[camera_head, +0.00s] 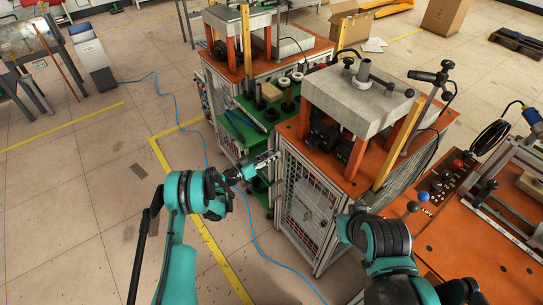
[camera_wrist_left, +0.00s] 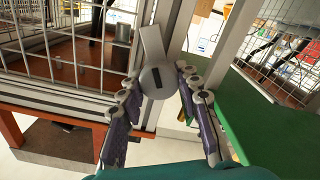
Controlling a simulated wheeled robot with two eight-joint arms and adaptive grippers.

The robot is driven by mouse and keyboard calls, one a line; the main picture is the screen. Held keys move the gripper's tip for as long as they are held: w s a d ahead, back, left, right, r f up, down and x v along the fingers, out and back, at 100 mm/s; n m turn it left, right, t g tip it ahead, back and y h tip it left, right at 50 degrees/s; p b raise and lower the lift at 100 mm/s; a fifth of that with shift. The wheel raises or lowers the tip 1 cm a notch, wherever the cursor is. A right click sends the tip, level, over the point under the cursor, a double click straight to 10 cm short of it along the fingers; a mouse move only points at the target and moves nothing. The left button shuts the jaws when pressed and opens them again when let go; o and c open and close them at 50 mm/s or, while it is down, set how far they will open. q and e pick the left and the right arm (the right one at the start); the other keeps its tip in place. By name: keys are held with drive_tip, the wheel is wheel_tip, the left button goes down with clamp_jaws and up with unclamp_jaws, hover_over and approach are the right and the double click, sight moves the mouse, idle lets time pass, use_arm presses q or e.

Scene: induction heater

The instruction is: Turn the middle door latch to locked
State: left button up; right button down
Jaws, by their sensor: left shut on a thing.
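The door latch (camera_wrist_left: 157,78) is a grey round knob with a dark slot and a flat lever pointing up and slightly left in the left wrist view. It sits against a grey metal post beside the mesh door (camera_wrist_left: 65,50). My left gripper (camera_wrist_left: 160,88) has a finger on each side of the knob and is shut on it. In the head view my left gripper (camera_head: 265,160) reaches to the near left corner of the middle machine's cage (camera_head: 305,205), where the latch is too small or hidden to make out. My right arm shows at the lower right; its gripper is out of view.
A green shelf unit (camera_head: 238,128) stands close left of the cage; its green surface (camera_wrist_left: 245,110) is near the gripper in the wrist view. An orange table (camera_head: 480,255) with a control panel is at the right. A blue hose lies on the open floor at left.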

use_arm(q)
drive_tip(key=n, duration=0.6)
drive_tip(key=shift+w, duration=0.1)
drive_tip(key=n, duration=0.6)
drive_tip(key=shift+a+f+n, duration=0.1)
drive_tip(key=shift+f+n, duration=0.05)
drive_tip(key=shift+n, duration=0.15)
idle(0.3)
drive_tip(key=o, duration=1.2)
drive_tip(key=shift+c, duration=0.2)
drive_tip(key=v, duration=1.2)
